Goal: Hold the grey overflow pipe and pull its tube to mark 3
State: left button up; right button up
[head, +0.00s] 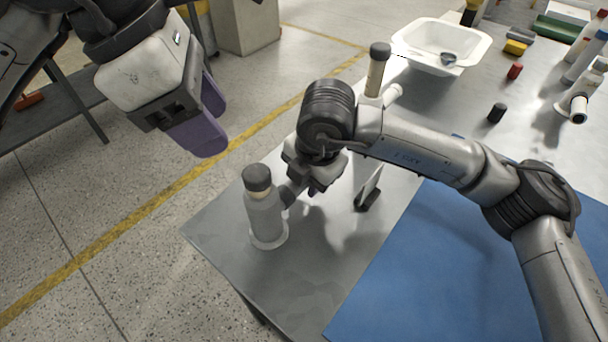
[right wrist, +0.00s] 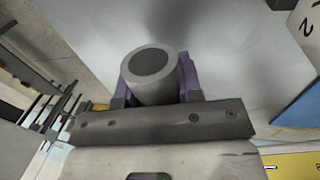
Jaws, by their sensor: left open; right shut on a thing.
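The grey overflow pipe (head: 265,220) stands upright near the left corner of the metal table. Its dark cap (head: 257,177) tops a short cream strip of tube (head: 259,194); I cannot read any marks on it. My right gripper (head: 314,188) is beside the pipe, at its right. In the right wrist view its purple fingers are shut on a grey round part with a dark middle (right wrist: 151,63), seemingly the pipe's side branch. My left gripper (head: 207,122) is open and empty, above the floor at upper left, apart from the pipe; its fingers overlap in view.
A small upright card (head: 370,184) in a dark holder stands right of my right gripper. A cream pipe with a dark cap (head: 376,75) stands behind my right arm. A white basin (head: 440,40) is at the back. A blue mat (head: 400,280) covers the front right.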

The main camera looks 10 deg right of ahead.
pick_arm(q)
jog(key=shift+o, duration=1.3)
jog(key=shift+w+f+h, duration=0.1)
jog(key=shift+f+h, duration=0.3)
jog(key=shift+f, duration=0.2)
jog(key=f+h, duration=0.1)
jog(key=h, duration=0.1)
jog(key=a+f+g+h, duration=0.1)
jog(key=f+h, duration=0.1)
jog(key=f+m+h, duration=0.1)
jog(key=f+h, duration=0.1)
jog(key=shift+a+f+g+h, duration=0.15)
jog(key=shift+g+h, duration=0.15)
jog(key=shift+g, duration=0.1)
jog(key=n+t+h, duration=0.2)
jog(key=t+h, duration=0.1)
jog(key=h, duration=0.4)
send_near(256, 172)
jog(key=d, duration=0.6)
jog(key=w+d, duration=0.1)
jog(key=d, duration=0.3)
jog(key=shift+c, duration=0.3)
